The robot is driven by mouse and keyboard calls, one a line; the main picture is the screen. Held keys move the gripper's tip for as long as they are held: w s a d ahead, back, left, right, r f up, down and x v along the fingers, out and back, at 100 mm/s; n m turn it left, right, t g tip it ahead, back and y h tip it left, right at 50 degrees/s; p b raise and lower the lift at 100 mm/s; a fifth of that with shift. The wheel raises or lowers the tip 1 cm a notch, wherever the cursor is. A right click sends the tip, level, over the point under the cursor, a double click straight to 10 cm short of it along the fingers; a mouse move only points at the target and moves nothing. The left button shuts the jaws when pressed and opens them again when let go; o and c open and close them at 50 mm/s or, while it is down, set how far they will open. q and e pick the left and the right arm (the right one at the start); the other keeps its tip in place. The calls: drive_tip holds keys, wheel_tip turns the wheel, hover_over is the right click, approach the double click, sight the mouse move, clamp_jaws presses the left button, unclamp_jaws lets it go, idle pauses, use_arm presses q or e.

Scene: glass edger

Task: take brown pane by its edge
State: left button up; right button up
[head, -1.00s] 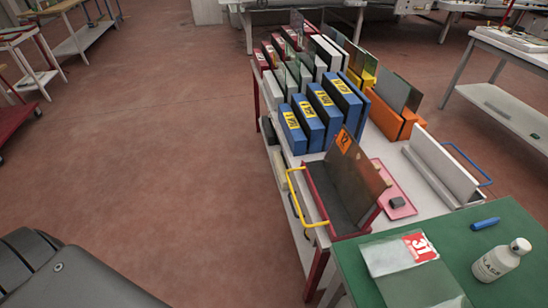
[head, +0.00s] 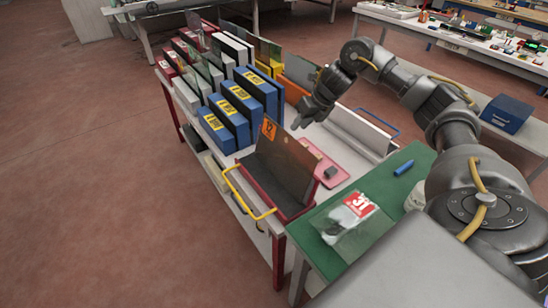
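The brown pane (head: 292,157) stands tilted in a dark red-sided holder (head: 246,172) on the cart. An orange label reading 12 (head: 268,129) is at its upper left corner. My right gripper (head: 299,124) hangs just above and behind the pane's upper edge, pointing down and left. It looks apart from the pane and no pane is seen in it, but its fingers are too small and dark to tell whether they are open. My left gripper is out of view.
Blue blocks (head: 237,108) and more panes in coloured holders stand behind. A pink mat (head: 333,173) with a small grey block, a white angled holder (head: 357,129) and a green table (head: 402,172) with a blue marker (head: 403,168) lie to the right. Floor at left is clear.

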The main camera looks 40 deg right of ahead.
sight(288, 138)
drive_tip(key=p+x, duration=0.2)
drive_tip(key=x, duration=0.7)
drive_tip(key=shift+w+a, duration=0.1)
drive_tip(key=shift+w, duration=0.05)
drive_tip(key=shift+w+a+f+p, duration=0.1)
drive_tip(key=shift+w+f+p, duration=0.15)
drive_tip(key=shift+f, duration=0.35)
clamp_jaws()
drive_tip(key=shift+r, duration=0.15)
idle(0.6)
